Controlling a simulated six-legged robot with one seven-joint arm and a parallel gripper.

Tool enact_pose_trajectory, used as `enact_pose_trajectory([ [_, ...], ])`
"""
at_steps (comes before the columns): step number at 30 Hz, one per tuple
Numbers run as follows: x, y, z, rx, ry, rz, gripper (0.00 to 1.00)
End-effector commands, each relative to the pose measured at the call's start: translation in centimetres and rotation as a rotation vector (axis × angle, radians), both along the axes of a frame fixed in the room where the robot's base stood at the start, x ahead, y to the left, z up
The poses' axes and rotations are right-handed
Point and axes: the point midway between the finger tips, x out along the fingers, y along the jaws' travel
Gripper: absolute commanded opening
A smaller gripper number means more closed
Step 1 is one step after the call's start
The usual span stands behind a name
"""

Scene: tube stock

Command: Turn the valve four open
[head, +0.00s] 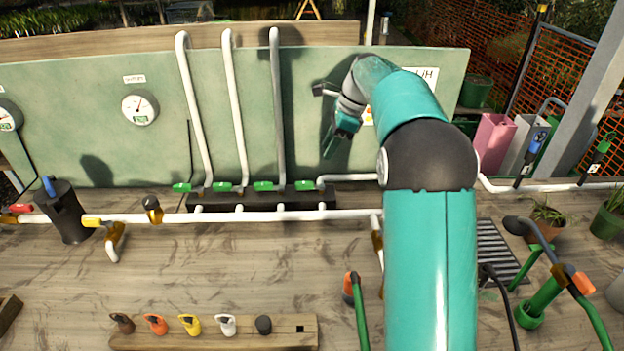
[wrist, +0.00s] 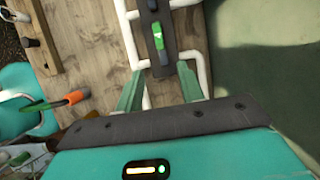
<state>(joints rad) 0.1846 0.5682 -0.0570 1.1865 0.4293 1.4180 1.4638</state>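Several green valve handles sit in a row on a dark block (head: 287,204) at the foot of the board. The rightmost handle (head: 305,185), which I take for valve four, lies lengthwise along the block, crosswise to the upright pipes. I cannot read any number on it. My gripper (head: 331,145) is above and right of that handle, apart from it. In the wrist view, my gripper (wrist: 160,69) is open and empty, and a green handle (wrist: 158,38) on the dark block shows beyond the fingertips, roughly in line with the gap between them.
White pipes (head: 235,110) rise from the block against the green board (head: 320,80). A long white pipe (head: 160,218) runs in front. A wooden rack (head: 290,339) with several small coloured parts lies nearer. The tabletop between is mostly clear.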

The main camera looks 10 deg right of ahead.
Motion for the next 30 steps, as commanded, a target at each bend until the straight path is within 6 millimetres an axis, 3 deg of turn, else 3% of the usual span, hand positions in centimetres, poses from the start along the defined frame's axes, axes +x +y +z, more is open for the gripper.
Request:
enact_pose_trajectory([
  [12, 0.5, 3.1, -7.6, -0.001, 0.002, 0.003, 0.38],
  [18, 0.8, 4.2, -10.3, -0.001, 0.0, 0.003, 0.38],
  [30, 0.9, 4.6, -11.2, -0.001, -0.002, 0.002, 0.38],
])
